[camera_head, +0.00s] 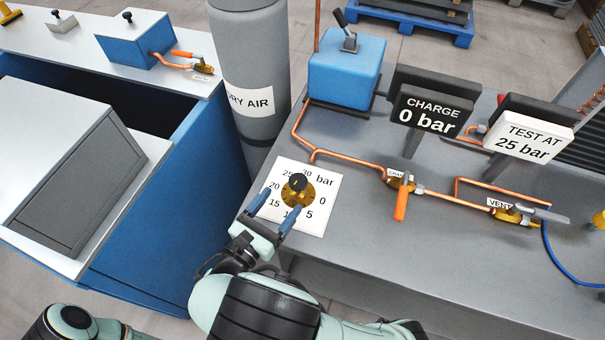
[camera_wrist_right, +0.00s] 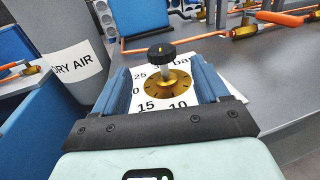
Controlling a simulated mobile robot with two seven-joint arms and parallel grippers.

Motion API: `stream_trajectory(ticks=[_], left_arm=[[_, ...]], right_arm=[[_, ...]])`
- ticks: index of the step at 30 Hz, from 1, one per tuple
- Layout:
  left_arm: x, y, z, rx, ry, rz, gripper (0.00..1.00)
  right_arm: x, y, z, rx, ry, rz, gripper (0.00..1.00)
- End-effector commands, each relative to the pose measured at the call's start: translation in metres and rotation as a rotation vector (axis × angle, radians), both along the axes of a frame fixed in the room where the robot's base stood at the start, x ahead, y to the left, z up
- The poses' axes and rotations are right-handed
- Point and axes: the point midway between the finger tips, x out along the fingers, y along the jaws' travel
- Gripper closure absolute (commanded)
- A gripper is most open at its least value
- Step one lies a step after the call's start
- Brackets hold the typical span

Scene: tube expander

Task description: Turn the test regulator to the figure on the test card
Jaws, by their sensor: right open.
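The test regulator has a black knob (camera_head: 298,183) on a stem above a brass disc. It stands on a white dial plate (camera_head: 322,215) marked from 0 to 30 bar. A small yellow mark shows on the knob in the wrist view (camera_wrist_right: 161,51), but I cannot tell which figure it points to. The test card (camera_head: 530,140) reads "TEST AT 25 bar". My right gripper (camera_head: 280,201) is open, its blue fingers low on either side of the brass disc, with the knob beyond and above them. In the wrist view nothing is held between the fingers. My left gripper is out of view.
A black display (camera_head: 428,113) reads "CHARGE 0 bar". Copper pipes lead to a charge valve with an orange handle (camera_head: 401,203) and a vent valve (camera_head: 515,215). A grey dry-air cylinder (camera_head: 248,60) and a blue box (camera_head: 345,75) stand behind the dial. The bench front is clear.

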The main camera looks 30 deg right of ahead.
Motion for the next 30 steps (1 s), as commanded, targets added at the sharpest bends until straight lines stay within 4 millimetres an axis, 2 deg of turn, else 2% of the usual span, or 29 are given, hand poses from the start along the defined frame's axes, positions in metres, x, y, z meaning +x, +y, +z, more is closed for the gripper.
stream_trajectory(ticks=[1,6,12,18,27,29,30], left_arm=[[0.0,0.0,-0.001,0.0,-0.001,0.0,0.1],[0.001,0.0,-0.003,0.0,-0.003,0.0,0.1],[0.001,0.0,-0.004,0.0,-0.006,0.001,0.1],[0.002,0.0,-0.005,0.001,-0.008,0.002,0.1],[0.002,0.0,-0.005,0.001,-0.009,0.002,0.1],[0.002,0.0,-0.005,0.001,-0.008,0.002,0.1],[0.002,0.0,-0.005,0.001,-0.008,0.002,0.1]], right_arm=[[0.005,-0.012,-0.001,0.0,0.001,-0.005,0.26],[0.022,-0.044,-0.001,0.0,0.001,-0.006,0.26],[0.038,-0.073,-0.001,0.0,0.001,-0.005,0.26],[0.045,-0.086,-0.001,0.0,0.001,-0.002,0.26],[0.046,-0.088,0.0,0.0,0.001,-0.002,0.26],[0.046,-0.088,0.0,0.0,0.001,-0.002,0.45],[0.046,-0.088,0.0,0.0,0.001,-0.002,0.58]])
